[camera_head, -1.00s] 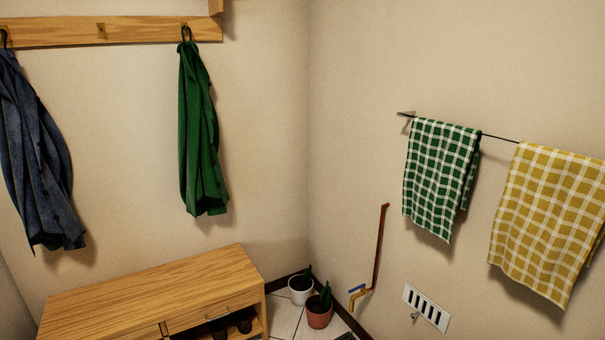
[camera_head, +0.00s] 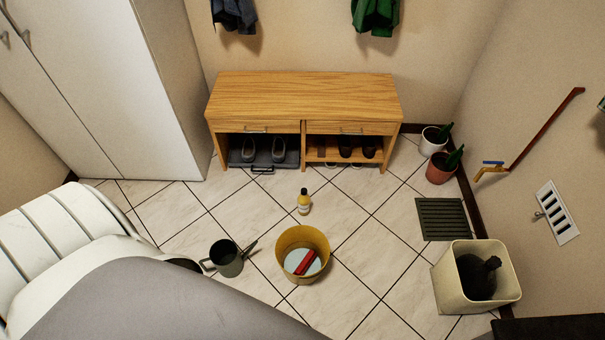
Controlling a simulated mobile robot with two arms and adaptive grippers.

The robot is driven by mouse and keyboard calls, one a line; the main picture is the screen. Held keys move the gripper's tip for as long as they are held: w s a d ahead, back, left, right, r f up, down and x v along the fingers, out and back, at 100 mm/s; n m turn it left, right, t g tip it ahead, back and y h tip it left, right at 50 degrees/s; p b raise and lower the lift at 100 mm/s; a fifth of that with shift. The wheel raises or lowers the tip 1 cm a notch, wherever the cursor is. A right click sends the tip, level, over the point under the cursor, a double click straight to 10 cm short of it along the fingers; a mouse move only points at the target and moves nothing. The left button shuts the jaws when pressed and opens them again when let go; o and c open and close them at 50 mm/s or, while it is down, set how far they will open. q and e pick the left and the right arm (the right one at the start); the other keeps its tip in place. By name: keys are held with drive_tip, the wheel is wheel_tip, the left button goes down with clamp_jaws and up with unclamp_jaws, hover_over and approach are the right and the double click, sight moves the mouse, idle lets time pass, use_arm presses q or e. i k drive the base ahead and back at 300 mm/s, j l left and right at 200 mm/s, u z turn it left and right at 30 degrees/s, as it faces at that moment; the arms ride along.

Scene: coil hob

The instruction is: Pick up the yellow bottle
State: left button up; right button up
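A small yellow bottle (camera_head: 304,203) with a dark cap and a pale label stands upright on the tiled floor. It is just behind a yellow bucket (camera_head: 321,243), apart from it, and in front of the wooden shoe bench. The bucket holds a red object (camera_head: 306,262). Neither of my grippers shows in the head view.
A dark watering can (camera_head: 226,259) stands left of the bucket. A cream bin (camera_head: 451,281) with a black bag and a dark floor grate (camera_head: 443,219) are at the right. The wooden bench (camera_head: 300,98) holds shoes. Floor around the bottle is clear.

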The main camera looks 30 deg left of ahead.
sight(304, 199)
drive_tip(key=u, duration=1.05)
drive_tip(key=i+l, duration=0.15)
drive_tip(key=i+l+z, duration=0.1)
drive_tip(key=l, duration=0.3)
drive_tip(key=i, duration=0.05)
